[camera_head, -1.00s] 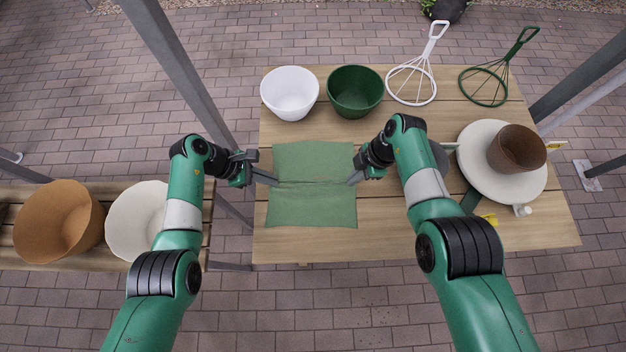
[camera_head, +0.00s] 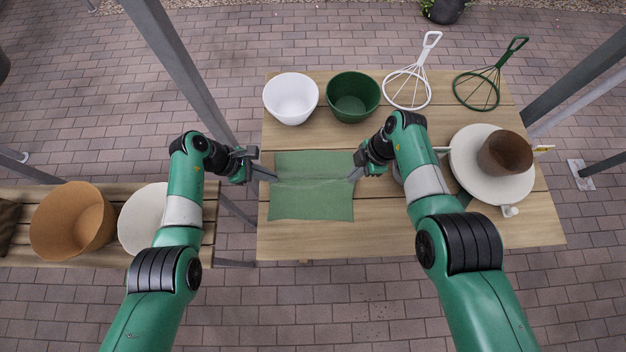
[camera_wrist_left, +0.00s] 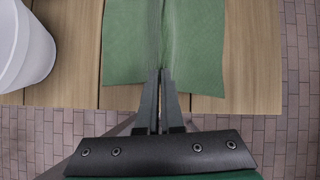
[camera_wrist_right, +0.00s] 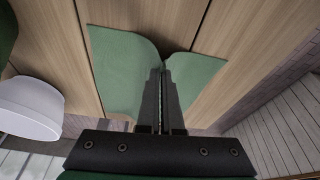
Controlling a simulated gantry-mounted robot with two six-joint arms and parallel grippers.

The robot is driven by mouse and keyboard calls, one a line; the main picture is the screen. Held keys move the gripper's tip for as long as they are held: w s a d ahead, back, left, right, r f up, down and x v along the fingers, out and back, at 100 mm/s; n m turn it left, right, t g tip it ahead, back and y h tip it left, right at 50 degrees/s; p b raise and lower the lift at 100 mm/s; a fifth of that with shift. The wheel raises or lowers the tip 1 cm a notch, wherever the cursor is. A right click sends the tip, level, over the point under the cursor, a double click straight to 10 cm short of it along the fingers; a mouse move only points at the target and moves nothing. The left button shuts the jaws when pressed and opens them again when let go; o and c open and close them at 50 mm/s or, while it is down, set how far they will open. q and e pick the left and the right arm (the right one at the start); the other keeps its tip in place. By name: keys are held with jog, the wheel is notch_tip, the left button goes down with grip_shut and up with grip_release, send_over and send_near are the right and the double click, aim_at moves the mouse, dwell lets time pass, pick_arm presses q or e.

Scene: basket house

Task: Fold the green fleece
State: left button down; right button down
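The green fleece (camera_head: 312,203) lies on the wooden table, with a raised crease across its middle between my two grippers. My left gripper (camera_head: 275,178) is shut on the left end of this crease. In the left wrist view, the fleece (camera_wrist_left: 198,45) spreads to both sides of the closed fingers (camera_wrist_left: 160,76). My right gripper (camera_head: 352,178) is shut on the right end of the crease. In the right wrist view, the fleece (camera_wrist_right: 117,62) dips in a notch at the closed fingers (camera_wrist_right: 161,76). The far and near parts of the fleece rest on the table.
A white bowl (camera_head: 291,98) and a green bowl (camera_head: 353,97) stand behind the fleece. A white wire tool (camera_head: 408,88) and a green one (camera_head: 478,89) lie at the back right. A brown pot (camera_head: 505,153) sits on a white round plate (camera_head: 470,172) beside my right arm.

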pick_arm(q)
jog(key=c, duration=1)
grip_release()
jog(key=shift+o, duration=0.4)
jog(key=o, duration=0.9)
jog(key=p+v, duration=0.1)
jog(key=v, duration=0.1)
jog(key=p+v, duration=0.1)
jog(key=p, duration=0.1)
jog(key=d+p+v, duration=0.1)
jog(key=p+v, duration=0.1)
jog(key=shift+a+r, duration=0.25)
jog(key=shift+r, duration=0.35)
pick_arm(e)
notch_tip(320, 180, up, 5)
jog(key=shift+r, duration=0.1)
